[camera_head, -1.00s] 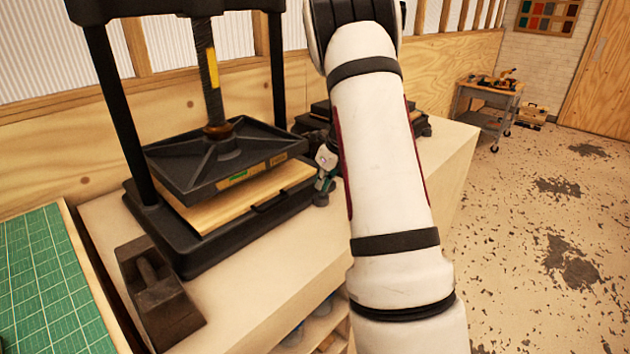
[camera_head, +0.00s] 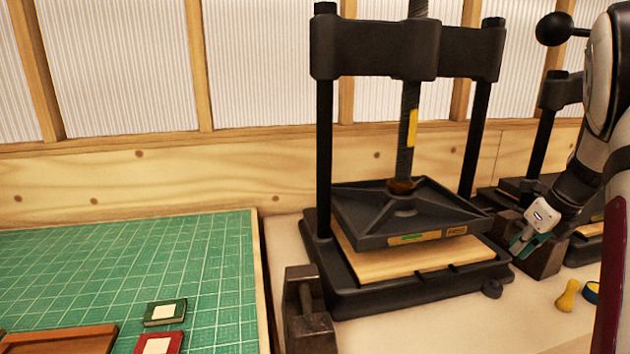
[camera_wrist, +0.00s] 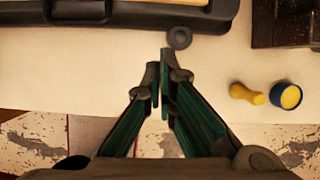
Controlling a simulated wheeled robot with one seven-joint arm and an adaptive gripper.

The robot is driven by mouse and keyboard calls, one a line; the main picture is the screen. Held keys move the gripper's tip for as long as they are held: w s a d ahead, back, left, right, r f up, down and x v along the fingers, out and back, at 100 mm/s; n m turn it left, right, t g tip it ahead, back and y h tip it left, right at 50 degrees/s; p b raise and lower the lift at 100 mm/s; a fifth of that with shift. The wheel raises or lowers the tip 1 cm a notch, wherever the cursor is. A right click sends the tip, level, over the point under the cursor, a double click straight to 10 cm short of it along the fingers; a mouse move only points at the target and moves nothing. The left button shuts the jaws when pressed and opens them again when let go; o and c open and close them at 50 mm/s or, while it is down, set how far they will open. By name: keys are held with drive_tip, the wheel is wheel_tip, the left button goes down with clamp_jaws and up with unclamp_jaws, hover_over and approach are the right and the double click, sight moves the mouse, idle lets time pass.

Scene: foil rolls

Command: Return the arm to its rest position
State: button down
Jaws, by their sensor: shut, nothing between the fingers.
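My gripper (camera_wrist: 160,85) is shut and empty in the wrist view, its green fingers close together above the front strip of the pale bench (camera_wrist: 70,75). My arm comes in from the right edge and hides part of the scene there.
A second press (camera_head: 560,100) stands at the right. A dark metal block (camera_head: 308,325) sits left of the first press. A yellow handled tool (camera_wrist: 247,94) and a blue round pot (camera_wrist: 286,95) lie on the bench. Small books (camera_head: 165,312) rest on the green mat (camera_head: 110,255).

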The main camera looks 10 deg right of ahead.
drive_tip(key=s+a+r+n, duration=0.3)
drive_tip(key=a+n, duration=0.2)
drive_tip(key=a, duration=0.2)
drive_tip(key=s+a+r+n+y, duration=0.1)
drive_tip(key=s+a+r+n, duration=0.1)
drive_tip(key=a+r+n, duration=0.45)
drive_tip(key=s+a+n, duration=0.3)
drive_tip(key=a+n, duration=0.1)
drive_tip(key=a, duration=0.4)
drive_tip(key=s+a+n, duration=0.6)
drive_tip(key=s+n, duration=0.2)
drive_tip(key=n, duration=0.1)
drive_tip(key=s+a+f+n+h, duration=0.1)
drive_tip(key=s+a+n, duration=0.5)
drive_tip(key=s+n, duration=0.3)
drive_tip(key=shift+s+n+h, duration=0.3)
drive_tip(key=shift+n, duration=0.15)
